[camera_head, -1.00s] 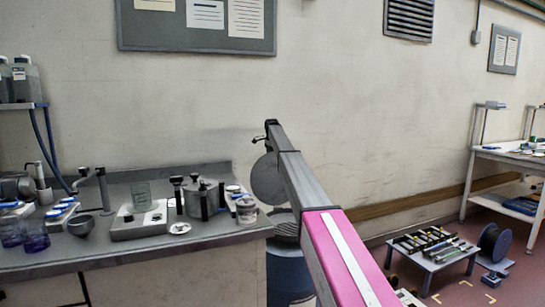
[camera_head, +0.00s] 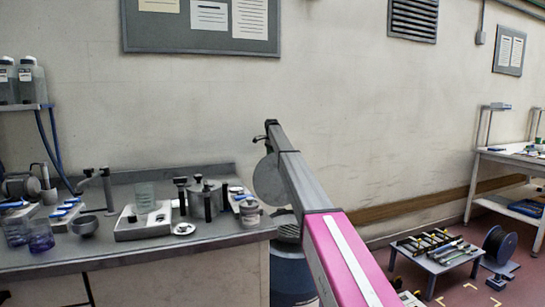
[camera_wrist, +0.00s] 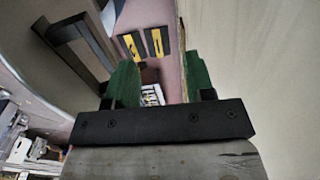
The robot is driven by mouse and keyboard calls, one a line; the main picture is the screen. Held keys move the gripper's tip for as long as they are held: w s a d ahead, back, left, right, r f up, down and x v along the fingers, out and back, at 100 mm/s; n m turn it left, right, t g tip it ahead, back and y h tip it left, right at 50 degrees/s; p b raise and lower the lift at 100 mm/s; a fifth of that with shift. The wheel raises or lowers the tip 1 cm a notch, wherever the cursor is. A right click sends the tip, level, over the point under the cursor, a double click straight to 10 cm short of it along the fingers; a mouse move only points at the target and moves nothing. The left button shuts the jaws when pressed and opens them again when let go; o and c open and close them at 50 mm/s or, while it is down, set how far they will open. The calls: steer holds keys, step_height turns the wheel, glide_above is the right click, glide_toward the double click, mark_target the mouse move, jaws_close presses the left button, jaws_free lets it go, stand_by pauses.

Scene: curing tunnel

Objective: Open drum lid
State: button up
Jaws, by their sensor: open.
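The blue drum (camera_head: 290,277) stands on the floor at the right end of the bench, partly hidden behind my arm. A round grey disc, seemingly its lid (camera_head: 268,182), stands steeply raised above it, partly covered by my arm. In the wrist view a large grey curved surface, seemingly the same lid (camera_wrist: 35,62), fills the left side, with a dark bar handle (camera_wrist: 78,42). My gripper (camera_wrist: 161,82) is open, its green fingers apart with nothing between them. The handle is beside the left finger; whether they touch I cannot tell.
A grey bench (camera_head: 140,255) with a metal pot, beakers and bowls stands to the left of the drum. A low table with tools (camera_head: 437,262) and a cable spool (camera_head: 498,243) are on the floor at right. The wall is close behind the drum.

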steer(key=shift+w+a, duration=0.1)
steer(key=shift+w, duration=0.25)
steer(key=shift+r, duration=0.1)
step_height(320, 180, up, 11)
steer(key=shift+s, duration=0.2)
stand_by(0.4)
steer(key=shift+f, duration=0.2)
